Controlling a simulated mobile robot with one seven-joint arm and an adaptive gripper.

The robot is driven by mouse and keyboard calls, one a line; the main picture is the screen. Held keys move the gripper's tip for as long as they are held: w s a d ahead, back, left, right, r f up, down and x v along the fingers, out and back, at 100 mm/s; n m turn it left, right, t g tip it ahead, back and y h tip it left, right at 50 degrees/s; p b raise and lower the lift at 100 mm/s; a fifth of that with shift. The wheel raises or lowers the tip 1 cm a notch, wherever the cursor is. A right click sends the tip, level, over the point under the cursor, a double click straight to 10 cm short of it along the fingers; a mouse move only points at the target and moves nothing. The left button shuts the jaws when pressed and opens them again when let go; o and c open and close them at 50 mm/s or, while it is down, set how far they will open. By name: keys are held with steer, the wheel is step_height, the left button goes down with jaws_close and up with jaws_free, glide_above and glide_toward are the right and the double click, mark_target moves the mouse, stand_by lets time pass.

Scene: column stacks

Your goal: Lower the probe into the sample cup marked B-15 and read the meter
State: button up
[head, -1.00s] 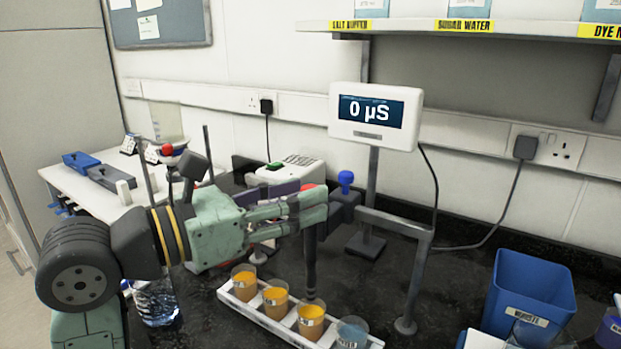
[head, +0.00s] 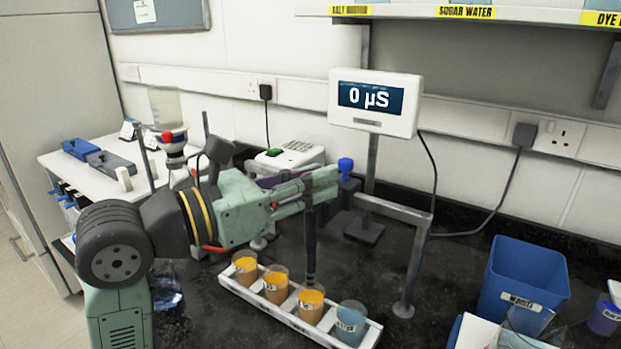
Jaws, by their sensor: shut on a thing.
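The dark, upright probe (head: 311,240) hangs over the third cup from the left in the head view. My gripper (head: 322,187) is shut around its upper part, beside the stand's arm (head: 385,207) and blue knob (head: 346,167). The probe's tip is close to the rim of that orange-filled cup (head: 311,308); whether it is inside or behind the rim is unclear. Two more orange cups (head: 245,267) (head: 276,284) and a blue-grey cup (head: 351,322) stand in the white rack (head: 250,294). The labels are too small to read surely. The meter (head: 376,98) reads 0 µS.
A blue waste bin (head: 523,286) and a clear beaker (head: 530,322) stand at the right. A white device (head: 290,158) is behind my arm. Cables run from the meter to the wall. The dark bench between stand and bin is clear.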

mark_target(314, 233)
jaws_close()
step_height(314, 233, down, 3)
steer(key=b, duration=0.3)
steer(key=shift+f+b, duration=0.15)
steer(key=shift+b, duration=0.25)
steer(key=o, duration=0.7)
jaws_free()
steer(key=shift+o, duration=0.2)
